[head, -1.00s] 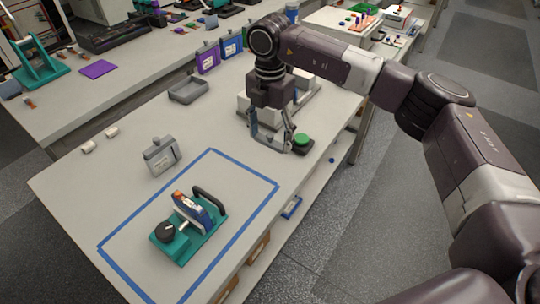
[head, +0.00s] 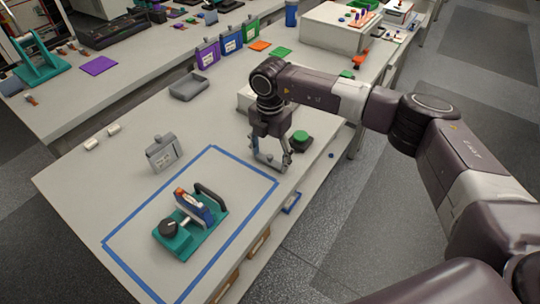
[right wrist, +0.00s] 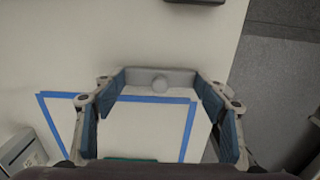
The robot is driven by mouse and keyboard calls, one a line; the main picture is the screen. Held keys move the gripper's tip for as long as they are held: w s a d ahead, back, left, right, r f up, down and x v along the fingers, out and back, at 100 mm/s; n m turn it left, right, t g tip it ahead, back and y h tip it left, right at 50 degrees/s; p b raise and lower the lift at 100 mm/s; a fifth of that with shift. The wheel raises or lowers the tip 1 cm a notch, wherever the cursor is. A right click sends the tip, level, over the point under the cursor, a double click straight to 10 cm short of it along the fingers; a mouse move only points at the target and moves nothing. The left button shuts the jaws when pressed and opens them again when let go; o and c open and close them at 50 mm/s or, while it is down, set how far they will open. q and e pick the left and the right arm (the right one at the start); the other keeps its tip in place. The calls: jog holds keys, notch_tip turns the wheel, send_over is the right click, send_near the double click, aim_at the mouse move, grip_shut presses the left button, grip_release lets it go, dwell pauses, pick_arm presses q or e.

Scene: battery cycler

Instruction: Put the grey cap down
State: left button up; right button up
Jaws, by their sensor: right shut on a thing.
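My right gripper (head: 271,160) is shut on the grey cap (right wrist: 160,78), a wide grey piece with a small round knob, spanning between the fingertips in the right wrist view. In the head view the cap is small and partly hidden by the fingers. The gripper hangs low over the table by the right corner of the blue tape outline (head: 246,165); I cannot tell whether the cap touches the table. My left gripper is not in view.
A teal fixture (head: 183,243) with a black knob and clamp stands inside the tape outline. A grey flask (head: 162,154) stands left of it. A green button (head: 300,138) is just behind the gripper. A grey tray (head: 189,87) lies farther back. The table's right edge is close.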

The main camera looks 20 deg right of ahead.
aim_at(270, 156)
jog(key=o, duration=0.9)
jog(key=shift+f, duration=0.1)
jog(key=shift+c, duration=0.2)
jog(key=shift+r, duration=0.3)
notch_tip(270, 156, up, 12)
jog(key=b, duration=0.2)
jog(key=shift+f, duration=0.15)
